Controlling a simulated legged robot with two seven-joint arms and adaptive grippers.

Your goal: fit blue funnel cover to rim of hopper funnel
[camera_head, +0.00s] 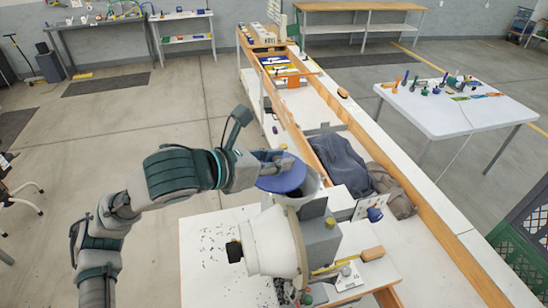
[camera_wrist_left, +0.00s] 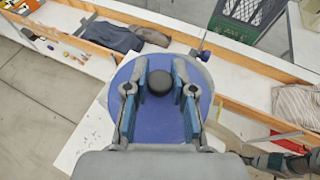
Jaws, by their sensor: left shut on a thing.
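The blue funnel cover (camera_head: 285,178) is a round blue disc with a dark knob (camera_wrist_left: 160,82). My left gripper (camera_head: 268,163) is shut on that knob, between its two blue-padded fingers in the left wrist view (camera_wrist_left: 160,90). The cover's blue face (camera_wrist_left: 158,118) fills the middle of that view. In the head view the cover is over the grey hopper funnel (camera_head: 312,186), whose rim shows at its right and lower side. I cannot tell whether the cover touches the rim.
A white cone-shaped part (camera_head: 268,245) and a grey machine block (camera_head: 319,238) stand close in front of the hopper. Dark cloth (camera_head: 340,163) lies on the bench behind it. A white table (camera_head: 470,114) with small parts stands at the right.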

